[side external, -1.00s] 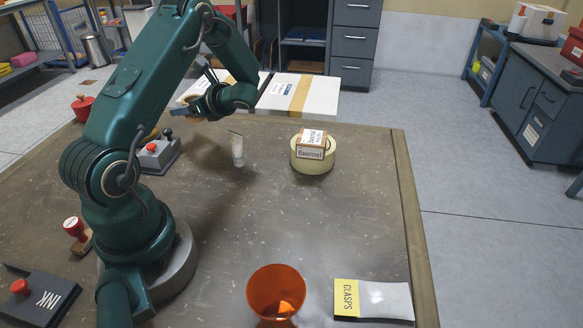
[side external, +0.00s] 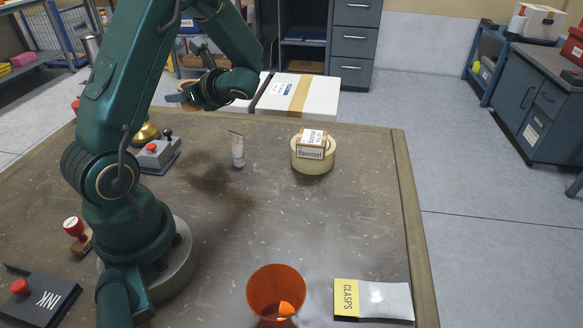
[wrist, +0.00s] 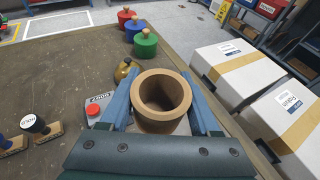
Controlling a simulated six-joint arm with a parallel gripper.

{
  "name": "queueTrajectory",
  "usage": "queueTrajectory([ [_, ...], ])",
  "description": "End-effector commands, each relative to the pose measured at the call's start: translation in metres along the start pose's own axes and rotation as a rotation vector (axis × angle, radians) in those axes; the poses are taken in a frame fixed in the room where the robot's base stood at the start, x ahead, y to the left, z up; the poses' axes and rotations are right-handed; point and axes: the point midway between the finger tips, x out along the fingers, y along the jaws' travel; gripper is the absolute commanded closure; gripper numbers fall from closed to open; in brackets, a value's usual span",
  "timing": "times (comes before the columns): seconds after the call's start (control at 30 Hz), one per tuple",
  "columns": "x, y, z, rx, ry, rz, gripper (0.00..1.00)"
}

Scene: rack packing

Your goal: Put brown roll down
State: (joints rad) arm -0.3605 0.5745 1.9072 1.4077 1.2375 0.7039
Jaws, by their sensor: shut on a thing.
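The brown roll (wrist: 160,125), a thick-walled open ring, sits between the two blue fingers of my gripper (wrist: 162,84) in the wrist view. My gripper is shut on its sides, and the ring's opening faces the camera. In the side view my gripper (side external: 184,97) is up over the far left part of the table, in front of a white box. The roll is hard to make out there, mostly hidden by the gripper.
The wrist view shows a brass bell (wrist: 126,70), a red-button device (wrist: 93,111), red, blue and green lidded pots, and stamps. White taped boxes (wrist: 240,65) stand to the right. A cream tape roll (side external: 315,163), tube (side external: 237,150) and orange cup (side external: 276,291) stand on the table (side external: 250,225); its middle is clear.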

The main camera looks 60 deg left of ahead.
Motion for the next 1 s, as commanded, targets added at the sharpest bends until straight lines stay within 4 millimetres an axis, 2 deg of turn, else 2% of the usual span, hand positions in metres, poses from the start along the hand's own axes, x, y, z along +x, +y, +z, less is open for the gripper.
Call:
queueTrajectory([
  [0.03,-0.019,-0.014,-0.007,0.016,0.000,-0.049,0.92],
  [0.1,-0.043,-0.027,-0.016,0.036,0.001,-0.102,0.92],
  [0.3,-0.114,-0.053,-0.044,0.099,0.011,-0.266,0.92],
  [0.43,-0.163,-0.060,-0.064,0.146,0.019,-0.382,0.92],
  [0.6,-0.219,-0.058,-0.088,0.205,0.029,-0.530,0.92],
  [0.7,-0.244,-0.055,-0.099,0.234,0.034,-0.603,0.92],
  [0.8,-0.260,-0.052,-0.105,0.257,0.033,-0.657,0.92],
  [1.0,-0.278,-0.049,-0.117,0.275,0.032,-0.699,0.92],
])
